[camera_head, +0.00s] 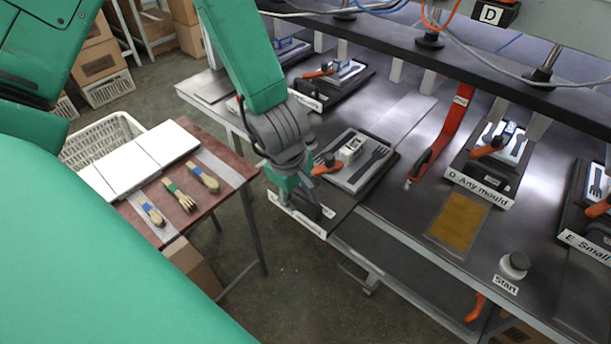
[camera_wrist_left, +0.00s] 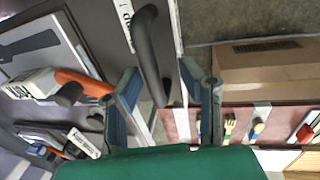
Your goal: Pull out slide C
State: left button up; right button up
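Slide C (camera_head: 346,208) is the dark slide at the near left end of the press table. Its white front label (camera_head: 312,228) is partly covered by my gripper, so its letter is hidden. The slide carries a grey mould (camera_head: 368,173) with dark cutlery shapes and an orange-handled clamp (camera_head: 326,166). My left gripper (camera_head: 300,208) is at the slide's front edge, pointing down. In the left wrist view its two blue-lined fingers (camera_wrist_left: 163,72) are apart, with the black curved handle (camera_wrist_left: 149,50) between them. I cannot tell whether they touch it. My right gripper is not in view.
Slide D (camera_head: 481,178) and a Start button (camera_head: 514,264) are to the right.

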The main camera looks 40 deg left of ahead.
pick_arm(q)
jog(key=shift+w+a, duration=0.15)
jog(key=shift+a, duration=0.1)
jog(key=shift+r, duration=0.15)
notch_tip(320, 180, up, 11)
jog(key=s, duration=0.2)
jog(key=shift+r, duration=0.2)
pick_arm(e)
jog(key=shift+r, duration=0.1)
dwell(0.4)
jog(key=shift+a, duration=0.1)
